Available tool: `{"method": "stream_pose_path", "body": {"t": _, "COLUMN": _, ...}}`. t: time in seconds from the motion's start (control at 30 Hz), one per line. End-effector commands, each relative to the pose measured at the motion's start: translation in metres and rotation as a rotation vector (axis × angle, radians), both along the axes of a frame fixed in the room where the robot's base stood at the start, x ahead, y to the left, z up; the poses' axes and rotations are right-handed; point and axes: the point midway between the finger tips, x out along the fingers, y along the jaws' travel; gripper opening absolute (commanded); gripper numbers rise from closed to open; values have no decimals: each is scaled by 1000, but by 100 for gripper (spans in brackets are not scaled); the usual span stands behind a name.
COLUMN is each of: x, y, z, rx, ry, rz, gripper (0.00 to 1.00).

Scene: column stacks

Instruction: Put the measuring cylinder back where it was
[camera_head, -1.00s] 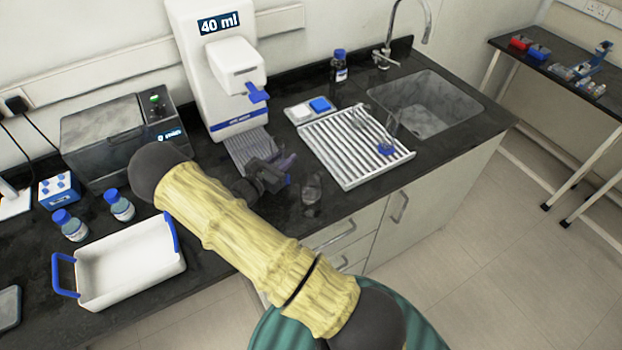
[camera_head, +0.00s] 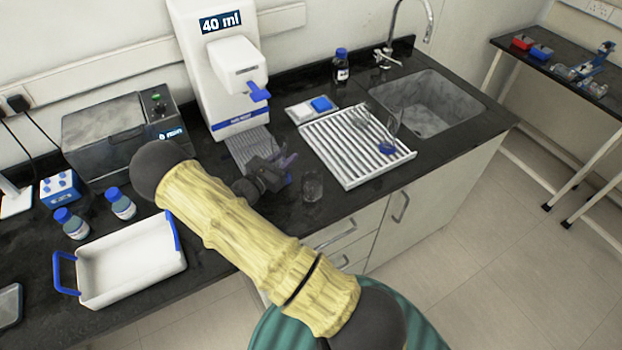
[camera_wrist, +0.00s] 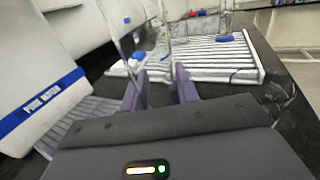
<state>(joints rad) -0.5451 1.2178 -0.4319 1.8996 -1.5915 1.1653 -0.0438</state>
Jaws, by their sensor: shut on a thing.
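My gripper (camera_head: 288,168) is low over the counter in front of the dispenser, its purple fingers pointing right. In the wrist view my gripper (camera_wrist: 160,80) is shut on a tall clear glass vessel, which I take for the measuring cylinder (camera_wrist: 166,40). Its clear walls rise upright between the fingers out of the top of the picture. Its lower part is hidden by the gripper, and it hardly shows in the head view. Another clear glass piece with a blue part (camera_head: 386,148) is on the white ribbed drying rack (camera_head: 347,177), right of my gripper.
A clear beaker (camera_head: 312,187) stands on the counter just right of my gripper. The dispenser (camera_head: 237,85) reads 40 ml. A second glass piece (camera_head: 360,118) is on the rack. The sink (camera_head: 425,105) is farther right. A white tray (camera_head: 130,290) with blue handles is at left.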

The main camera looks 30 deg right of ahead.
Motion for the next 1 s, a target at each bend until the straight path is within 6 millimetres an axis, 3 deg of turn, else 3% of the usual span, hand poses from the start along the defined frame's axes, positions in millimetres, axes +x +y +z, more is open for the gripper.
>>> {"method": "stream_pose_path", "body": {"t": 0.17, "x": -3, "y": 2, "z": 5, "rx": -1, "ry": 0, "rz": 29, "gripper": 1}}
{"method": "stream_pose_path", "body": {"t": 0.37, "x": -17, "y": 14, "z": 19, "rx": -1, "ry": 5, "rz": 181, "gripper": 1}}
{"method": "stream_pose_path", "body": {"t": 0.73, "x": -61, "y": 80, "z": 30, "rx": -2, "ry": 13, "rz": 731, "gripper": 1}}
{"method": "stream_pose_path", "body": {"t": 1.0, "x": -75, "y": 98, "z": 29, "rx": 1, "ry": 0, "rz": 846, "gripper": 1}}
